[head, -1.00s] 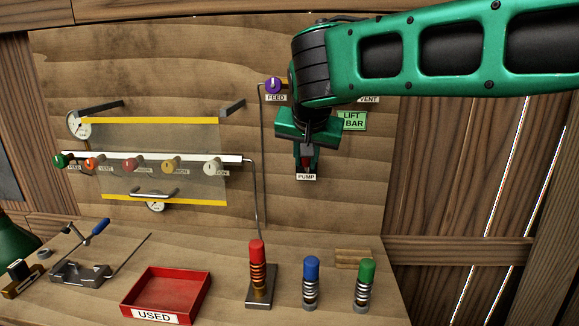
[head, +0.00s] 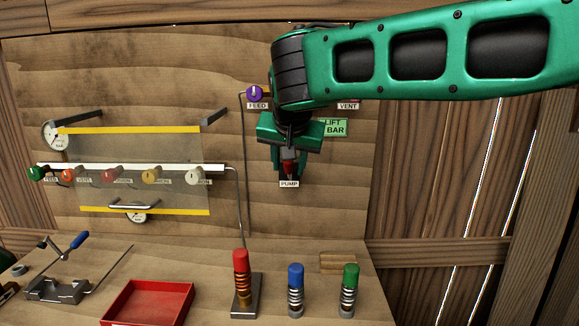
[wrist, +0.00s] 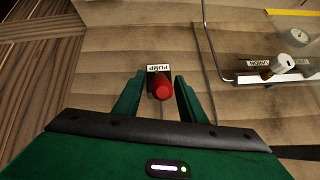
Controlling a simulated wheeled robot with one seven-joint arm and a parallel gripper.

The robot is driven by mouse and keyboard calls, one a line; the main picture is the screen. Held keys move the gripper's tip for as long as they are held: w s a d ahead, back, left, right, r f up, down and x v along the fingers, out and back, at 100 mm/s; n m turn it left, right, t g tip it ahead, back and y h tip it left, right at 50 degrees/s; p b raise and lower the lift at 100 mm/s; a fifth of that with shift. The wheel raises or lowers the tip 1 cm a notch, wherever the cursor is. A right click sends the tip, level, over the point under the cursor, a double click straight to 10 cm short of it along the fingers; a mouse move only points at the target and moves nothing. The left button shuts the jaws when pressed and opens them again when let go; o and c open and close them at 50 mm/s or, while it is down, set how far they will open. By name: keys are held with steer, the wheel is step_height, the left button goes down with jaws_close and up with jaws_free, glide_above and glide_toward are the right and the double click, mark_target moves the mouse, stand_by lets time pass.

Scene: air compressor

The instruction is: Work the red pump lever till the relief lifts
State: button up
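The red pump lever (wrist: 162,88) shows in the wrist view as a red knob between my gripper's two green fingers, beside the white PUMP label (wrist: 159,68). My gripper (wrist: 157,92) has its fingers apart, with a visible gap on each side of the knob. In the head view my gripper (head: 289,165) is at the wooden back panel, just above the PUMP label (head: 289,184). A bit of the red lever (head: 288,167) shows between the fingers. The relief valve cannot be made out for certain. Red (head: 241,275), blue (head: 296,288) and green (head: 349,286) capped spring units stand on the bench.
A purple FEED knob (head: 254,93) and a green LIFT BAR sign (head: 336,127) flank my arm. A clear guard panel (head: 140,150) covers part of a rail with several coloured knobs at left. A red tray (head: 148,301) sits on the bench below.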

steer(key=v, duration=1)
steer(key=shift+r, duration=0.2)
steer(key=shift+s, duration=0.1)
steer(key=s+d+f+m+g+h, duration=0.15)
steer(key=d+f, duration=0.25)
steer(key=d, duration=0.6)
steer(key=s+d+f+g, duration=0.15)
steer(key=d+f, duration=0.25)
steer(key=d, duration=0.6)
steer(key=s+d+f+g+h, duration=0.1)
steer(key=s+d+f, duration=0.3)
steer(key=d, duration=0.6)
steer(key=s+d+f+m+g, duration=0.2)
steer(key=s+d+f, duration=0.6)
steer(key=s+d, duration=0.1)
steer(key=s+d+f+g+y, duration=0.1)
steer(key=s+f, duration=0.3)
steer(key=s, duration=0.3)
steer(key=s+d+f+y, duration=0.1)
steer(key=s+f, duration=0.3)
steer(key=s, duration=0.4)
steer(key=shift+d+m+g, duration=0.2)
steer(key=shift+m+g, duration=0.15)
steer(key=shift+g, duration=0.05)
